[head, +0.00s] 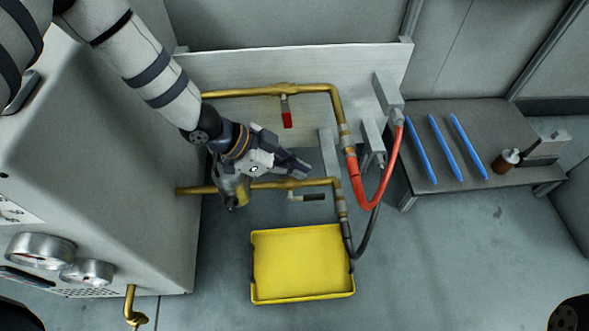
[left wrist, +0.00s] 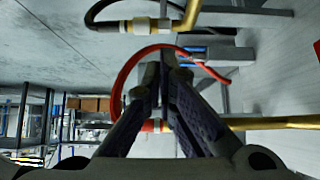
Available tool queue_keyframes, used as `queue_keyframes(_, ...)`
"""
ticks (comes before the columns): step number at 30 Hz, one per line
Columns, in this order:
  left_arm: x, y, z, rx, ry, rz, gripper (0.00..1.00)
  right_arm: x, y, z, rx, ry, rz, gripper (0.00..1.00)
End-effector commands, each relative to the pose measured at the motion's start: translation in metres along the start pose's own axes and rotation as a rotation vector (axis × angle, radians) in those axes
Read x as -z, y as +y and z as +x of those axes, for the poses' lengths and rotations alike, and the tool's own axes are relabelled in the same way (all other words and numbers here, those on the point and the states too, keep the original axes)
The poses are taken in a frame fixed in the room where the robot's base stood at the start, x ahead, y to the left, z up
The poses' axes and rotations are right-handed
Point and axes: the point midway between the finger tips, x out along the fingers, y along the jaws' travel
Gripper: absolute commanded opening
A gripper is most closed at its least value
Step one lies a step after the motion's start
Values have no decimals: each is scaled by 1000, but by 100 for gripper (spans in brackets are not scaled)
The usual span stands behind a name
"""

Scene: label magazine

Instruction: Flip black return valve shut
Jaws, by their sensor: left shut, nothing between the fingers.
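The black-gripped return valve handle (head: 314,197) is on the lower brass pipe (head: 265,185) in the head view. It lies sideways, roughly along the pipe, with its black grip to the right. My left gripper (head: 304,168) is shut and empty, its fingertips just above the lower pipe and the handle in the picture. Whether it touches the pipe is unclear. The shut fingers (left wrist: 167,58) also fill the middle of the left wrist view, where I cannot make out the black handle. My right gripper is not in view.
A red valve handle (head: 287,112) hangs down, crosswise to the upper brass pipe (head: 240,93). A red hose (head: 366,195) and black hose (head: 371,228) curve at the right. A yellow tray (head: 303,264) lies below. A side table (head: 465,115) bears several blue rods.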

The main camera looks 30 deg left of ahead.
Motion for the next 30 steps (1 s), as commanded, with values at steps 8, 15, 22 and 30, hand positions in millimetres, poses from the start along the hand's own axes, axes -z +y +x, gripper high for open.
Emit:
queue_keyframes(8,-4,2,64,-5,-3,-2,0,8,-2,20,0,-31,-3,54)
queue_keyframes(15,-26,1,85,-1,0,-3,0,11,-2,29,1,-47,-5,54)
queue_keyframes(22,-28,0,88,0,1,-1,0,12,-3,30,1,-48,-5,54)
queue_keyframes(30,-28,0,88,0,-4,-1,0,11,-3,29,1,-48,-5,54)
